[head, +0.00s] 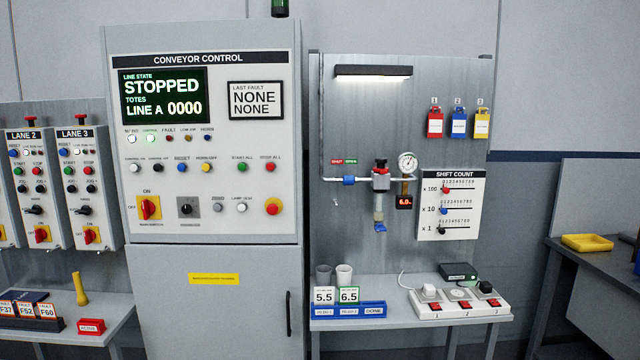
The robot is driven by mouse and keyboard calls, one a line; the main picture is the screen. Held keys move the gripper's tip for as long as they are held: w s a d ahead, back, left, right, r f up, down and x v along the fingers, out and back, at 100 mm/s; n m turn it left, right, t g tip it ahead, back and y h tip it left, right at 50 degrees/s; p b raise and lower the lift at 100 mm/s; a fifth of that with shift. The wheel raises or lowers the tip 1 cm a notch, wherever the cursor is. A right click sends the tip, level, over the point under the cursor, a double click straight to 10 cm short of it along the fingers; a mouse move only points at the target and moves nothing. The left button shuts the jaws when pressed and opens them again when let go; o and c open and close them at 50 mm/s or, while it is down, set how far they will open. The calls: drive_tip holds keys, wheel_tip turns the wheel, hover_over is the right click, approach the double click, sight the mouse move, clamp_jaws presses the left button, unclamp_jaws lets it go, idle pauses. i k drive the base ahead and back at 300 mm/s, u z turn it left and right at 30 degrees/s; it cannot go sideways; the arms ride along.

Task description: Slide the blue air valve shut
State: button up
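The blue air valve (349,181) is a small blue sleeve on a thin horizontal air line, on the grey metal panel right of the conveyor control cabinet. Above it are two small labels, a red one reading SHUT (337,161) on the left and a green one reading OPEN (351,161) on the right. The blue sleeve sits under the green label. To its right the line runs into a regulator (380,179) with a black-and-red top and a round gauge (407,162). My gripper is not in view.
A small display (404,202) reads about 6.0. A shelf (390,318) below holds two cups, number cards, blue bins and a power strip (460,304). The control cabinet (215,270) stands left, a shift count board (451,205) right. The space before the valve looks clear.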

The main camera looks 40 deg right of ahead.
sight(347, 180)
drive_tip(key=u, duration=0.35)
drive_tip(key=k, duration=1.45)
drive_tip(key=z, duration=0.9)
drive_tip(key=i, duration=1.45)
drive_tip(key=u, duration=0.45)
